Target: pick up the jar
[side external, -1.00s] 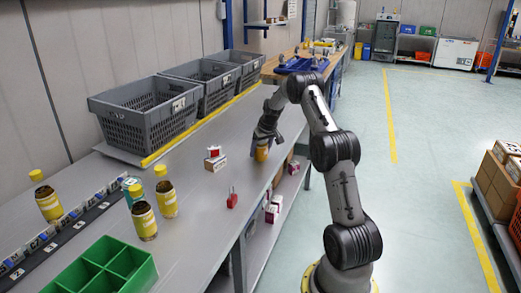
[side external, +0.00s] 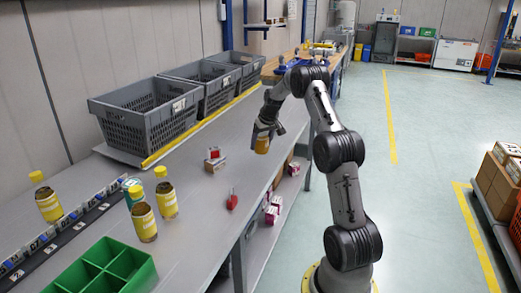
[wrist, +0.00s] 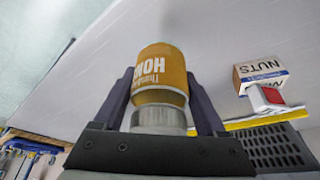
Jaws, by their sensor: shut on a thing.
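The jar (wrist: 160,68) has a yellow-orange label with white lettering and a pale band and metallic part toward my gripper. My gripper (wrist: 163,100) is shut on the jar, one dark finger on each side of it. In the side view the jar (side external: 262,146) hangs below my gripper (side external: 264,134), near the right edge of the grey workbench (side external: 190,205). It appears raised a little above the bench top.
A small box marked NUTS (wrist: 260,72) with a red and white item (wrist: 267,97) stands nearby. A red object (side external: 231,201), several yellow-capped jars (side external: 143,222) and a green divided tray (side external: 105,275) are nearer the camera. Grey crates (side external: 145,115) line the wall side.

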